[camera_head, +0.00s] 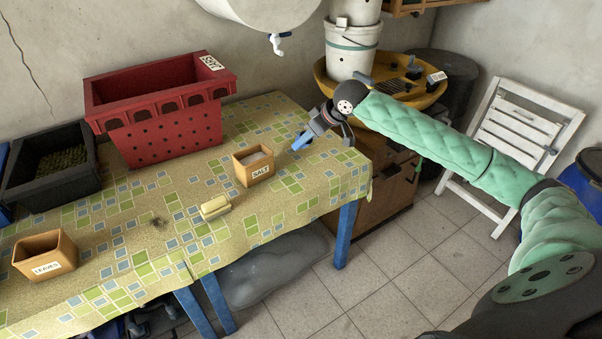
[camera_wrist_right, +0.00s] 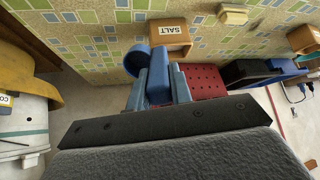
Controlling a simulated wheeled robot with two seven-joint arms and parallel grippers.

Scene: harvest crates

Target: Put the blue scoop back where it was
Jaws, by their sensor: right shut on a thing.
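My right gripper (camera_head: 326,119) is shut on the blue scoop (camera_head: 301,141) over the right end of the table. In the right wrist view the scoop's handle (camera_wrist_right: 158,76) sits between the two fingers of my right gripper (camera_wrist_right: 158,92), and its rounded blue bowl (camera_wrist_right: 136,61) shows beside them. The scoop seems to be above the cloth, apart from the small wooden box labelled SALT (camera_head: 260,173), which holds pale salt. That box also shows in the right wrist view (camera_wrist_right: 171,31). My left gripper is not in view.
A red crate (camera_head: 168,137), a black crate (camera_head: 62,188), a LEAVES box (camera_head: 46,258) and a pale yellow block (camera_head: 215,207) stand on the patterned table (camera_head: 185,180). A yellow basin (camera_head: 425,99) with small items and white buckets (camera_head: 350,55) stand behind. Cloth around the SALT box is clear.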

